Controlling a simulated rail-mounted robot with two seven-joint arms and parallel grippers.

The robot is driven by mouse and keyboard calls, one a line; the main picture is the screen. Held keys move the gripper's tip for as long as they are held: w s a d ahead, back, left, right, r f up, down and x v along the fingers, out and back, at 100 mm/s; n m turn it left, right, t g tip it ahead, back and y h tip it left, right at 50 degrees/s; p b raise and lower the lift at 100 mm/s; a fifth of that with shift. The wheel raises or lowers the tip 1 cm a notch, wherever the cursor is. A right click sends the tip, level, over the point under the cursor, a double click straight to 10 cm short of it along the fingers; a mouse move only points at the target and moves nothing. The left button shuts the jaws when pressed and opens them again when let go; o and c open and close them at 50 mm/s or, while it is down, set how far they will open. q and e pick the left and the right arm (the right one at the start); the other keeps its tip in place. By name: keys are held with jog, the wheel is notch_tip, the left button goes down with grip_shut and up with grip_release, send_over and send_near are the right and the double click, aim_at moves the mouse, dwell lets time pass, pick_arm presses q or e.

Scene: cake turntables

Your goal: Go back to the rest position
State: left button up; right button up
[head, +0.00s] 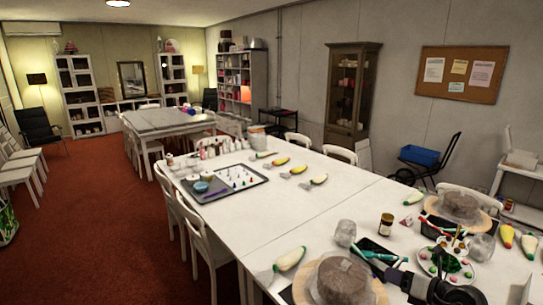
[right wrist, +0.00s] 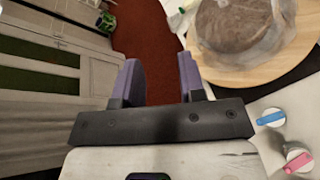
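My right gripper (head: 400,277) reaches in at the bottom of the head view, just right of the nearer cake (head: 343,283). In the right wrist view its two purple fingers (right wrist: 161,80) stand apart with nothing between them. The nearer cake is brown, looks wrapped in something clear, and sits on a round wooden turntable (head: 381,295). In the right wrist view a cake (right wrist: 232,25) on its round board (right wrist: 285,62) lies to the right of the fingers, apart from them. A second cake (head: 460,204) stands on another turntable farther right. My left gripper is not in view.
The white table (head: 315,215) also bears glass jars (head: 345,233), a brown jar (head: 386,225), piping bags (head: 290,259), a plate of coloured sweets (head: 446,265) and a grey tray (head: 225,187). White chairs (head: 210,240) line its left side. The middle of the table has free room.

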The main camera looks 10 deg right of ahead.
notch_tip(320, 180, up, 19)
jog(key=s+a+m+t+h, duration=0.25)
jog(key=m+t+h, duration=0.85)
jog(key=m, duration=0.8)
jog(key=s+a+f+m+g+y, duration=0.1)
jog(key=s+a+f+m+g, duration=0.4)
jog(key=s+a+f+g, duration=0.45)
jog(key=s+a+f+m+g+y, duration=0.2)
jog(key=s+a+f+m+g, duration=0.4)
jog(key=f, duration=0.7)
jog(key=s+a+f+m+g+y, duration=0.1)
jog(key=s+f+g, duration=0.1)
jog(key=s+f, duration=0.85)
jog(key=s+a+f+m+g+y, duration=0.1)
jog(key=s+f+g, duration=0.2)
jog(key=s+f, duration=0.7)
jog(key=w+r+p+v, duration=0.1)
jog(key=w+p+v, duration=0.1)
jog(key=p+v, duration=1.1)
jog(key=w+a+p+v, duration=0.1)
jog(key=w+p+v, duration=0.2)
jog(key=p+v, duration=1)
jog(key=shift+r+p, duration=0.3)
jog(key=shift+r, duration=1.4)
jog(key=shift+s+a, duration=0.1)
jog(key=shift+s, duration=0.05)
